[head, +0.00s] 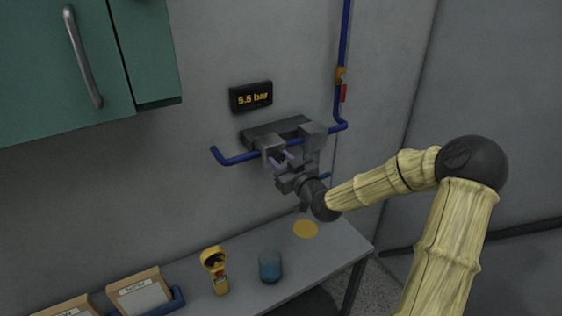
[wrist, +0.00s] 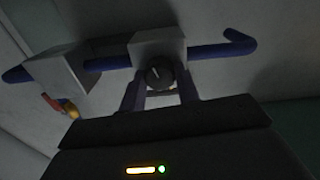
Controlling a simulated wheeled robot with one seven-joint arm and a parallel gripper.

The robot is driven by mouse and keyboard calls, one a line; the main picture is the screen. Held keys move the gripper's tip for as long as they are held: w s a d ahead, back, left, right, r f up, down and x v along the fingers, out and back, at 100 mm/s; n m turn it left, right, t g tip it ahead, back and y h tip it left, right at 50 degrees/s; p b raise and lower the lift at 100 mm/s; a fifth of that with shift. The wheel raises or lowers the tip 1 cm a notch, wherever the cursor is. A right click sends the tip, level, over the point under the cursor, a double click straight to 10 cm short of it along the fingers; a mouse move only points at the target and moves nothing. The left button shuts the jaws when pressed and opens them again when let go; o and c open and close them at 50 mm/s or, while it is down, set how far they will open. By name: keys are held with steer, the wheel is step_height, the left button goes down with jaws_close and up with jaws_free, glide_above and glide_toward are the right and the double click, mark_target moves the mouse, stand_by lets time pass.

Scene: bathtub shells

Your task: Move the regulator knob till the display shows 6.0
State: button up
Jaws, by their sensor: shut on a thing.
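The display (head: 251,96) on the wall is a dark box with orange text reading 5.5 bar. Below it, a grey regulator block sits on the blue pipe, seen in the wrist view (wrist: 158,48). The regulator knob (wrist: 159,76) is round and dark with a light pointer mark, under the block. My gripper (wrist: 160,98) has one finger on each side of the knob and is shut on it. In the head view, my gripper (head: 279,165) is at the block and hides the knob.
A blue pipe (head: 345,45) with a red-handled valve (head: 343,92) runs down the wall on the right. A green cabinet (head: 60,70) hangs at upper left. The table (head: 340,243) below carries a yellow handheld device (head: 215,268), a blue cup (head: 270,266) and boxes (head: 140,292).

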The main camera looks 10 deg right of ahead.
steer(key=shift+m, duration=1.4)
steer(key=o, duration=1)
steer(key=b+v, duration=0.9)
steer(key=v, duration=0.8)
steer(key=shift+s, duration=0.2)
